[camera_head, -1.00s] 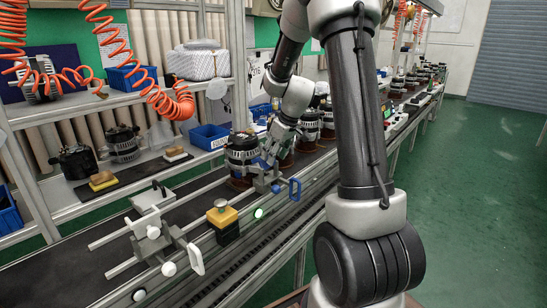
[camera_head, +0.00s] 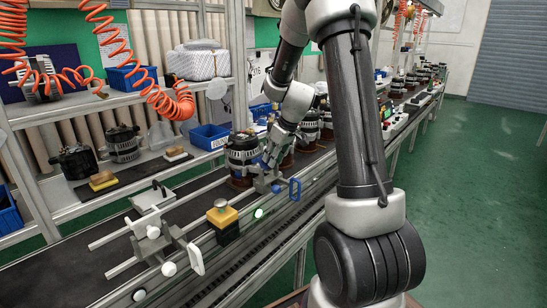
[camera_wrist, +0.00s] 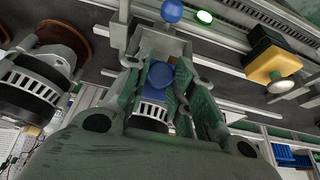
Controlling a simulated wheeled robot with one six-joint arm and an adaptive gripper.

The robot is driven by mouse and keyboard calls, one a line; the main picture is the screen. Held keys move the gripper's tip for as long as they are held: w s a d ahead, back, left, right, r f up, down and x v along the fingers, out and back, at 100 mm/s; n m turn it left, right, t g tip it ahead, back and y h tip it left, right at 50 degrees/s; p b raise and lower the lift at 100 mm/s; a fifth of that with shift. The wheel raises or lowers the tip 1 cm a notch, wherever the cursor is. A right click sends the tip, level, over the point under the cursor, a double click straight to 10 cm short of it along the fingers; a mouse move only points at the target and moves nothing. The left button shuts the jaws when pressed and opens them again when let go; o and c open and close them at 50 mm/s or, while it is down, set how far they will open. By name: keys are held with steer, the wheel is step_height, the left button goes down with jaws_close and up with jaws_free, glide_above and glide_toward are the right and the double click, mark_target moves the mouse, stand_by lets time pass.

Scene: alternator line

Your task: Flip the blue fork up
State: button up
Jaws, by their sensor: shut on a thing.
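The blue fork (camera_wrist: 160,76) shows in the wrist view between the two green-grey fingers of my gripper (camera_wrist: 163,64). My gripper is shut on it. The fork sits by a grey metal fixture (camera_wrist: 158,43) at the conveyor edge. In the head view my gripper (camera_head: 268,157) is low at this fixture, in front of a silver and black alternator (camera_head: 242,152). The fork is mostly hidden there by my fingers, and its exact tilt cannot be told.
A blue handle (camera_head: 295,189) sticks out at the fixture's right. A yellow-topped button box (camera_head: 222,216) and a lit green button (camera_head: 258,213) are on the front rail. A grey clamp frame (camera_head: 152,232) stands at left. More alternators are behind my gripper.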

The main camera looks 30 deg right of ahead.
steer(key=shift+s+d+f+t+y, duration=0.25)
steer(key=shift+s+t+y, duration=0.1)
steer(key=shift+t, duration=0.45)
steer(key=shift+s+d+f+t+y, duration=0.15)
steer(key=shift+s+f+t+y, duration=0.15)
steer(key=shift+t, duration=0.5)
jaws_close()
steer(key=shift+s+f+t+y, duration=0.3)
steer(key=shift+f+t+y, duration=0.05)
steer(key=shift+t, duration=0.55)
steer(key=shift+s+f+t+y, duration=0.25)
steer(key=shift+f+t+y, duration=0.1)
steer(key=shift+t, duration=0.55)
steer(key=o, duration=1.1)
jaws_free()
steer(key=shift+f, duration=0.1)
steer(key=shift+c, duration=0.2)
steer(key=v, duration=1.2)
